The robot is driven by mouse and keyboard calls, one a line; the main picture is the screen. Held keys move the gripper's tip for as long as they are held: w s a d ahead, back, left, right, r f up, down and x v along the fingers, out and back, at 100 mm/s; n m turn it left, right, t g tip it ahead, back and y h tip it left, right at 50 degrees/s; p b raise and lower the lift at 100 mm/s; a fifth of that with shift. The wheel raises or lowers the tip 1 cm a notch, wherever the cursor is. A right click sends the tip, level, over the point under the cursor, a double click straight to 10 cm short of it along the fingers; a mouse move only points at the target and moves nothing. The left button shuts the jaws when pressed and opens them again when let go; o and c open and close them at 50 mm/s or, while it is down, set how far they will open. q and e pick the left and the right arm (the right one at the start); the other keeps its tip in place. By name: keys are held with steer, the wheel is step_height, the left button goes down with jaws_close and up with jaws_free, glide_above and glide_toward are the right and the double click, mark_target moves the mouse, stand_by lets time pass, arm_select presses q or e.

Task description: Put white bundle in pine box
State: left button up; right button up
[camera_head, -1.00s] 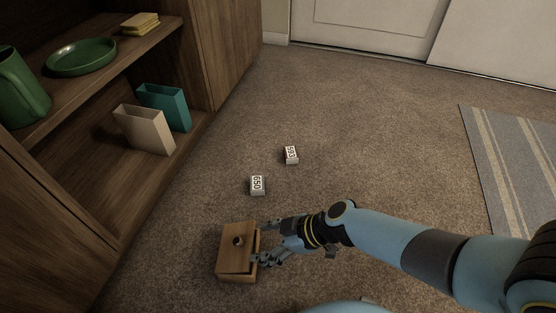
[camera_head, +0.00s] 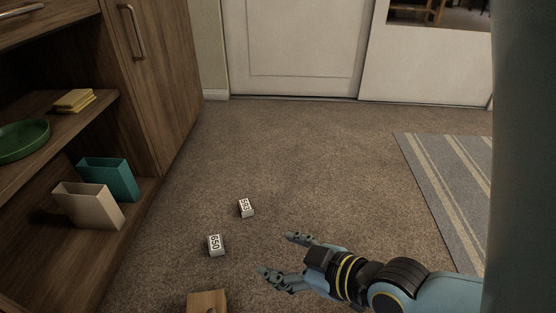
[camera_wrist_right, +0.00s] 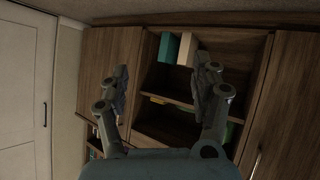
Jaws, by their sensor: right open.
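Two small white labelled blocks lie on the carpet in the head view, one marked 650 (camera_head: 216,245) and one that appears to read 593 (camera_head: 246,208). I cannot tell which is the white bundle. The wooden box (camera_head: 206,300), likely the pine box, is cut off by the bottom edge, with only part of its top showing. My right gripper (camera_head: 280,258) is open and empty, right of the blocks and above and right of the box. In the wrist view its spread fingers (camera_wrist_right: 163,85) have nothing between them. My left gripper is not in view.
A wooden cabinet (camera_head: 150,90) stands at the left. Its shelves hold a green plate (camera_head: 22,140), yellow pads (camera_head: 74,100), a teal holder (camera_head: 110,178) and a beige holder (camera_head: 90,206). A striped rug (camera_head: 445,185) lies right. Carpet beyond the blocks is clear.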

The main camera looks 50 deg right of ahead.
step_height(320, 180, up, 14)
steer(key=s+a+m+t, duration=0.1)
steer(key=a+t, duration=0.1)
steer(key=t, duration=0.2)
steer(key=shift+y, duration=0.4)
steer(key=shift+f, duration=0.1)
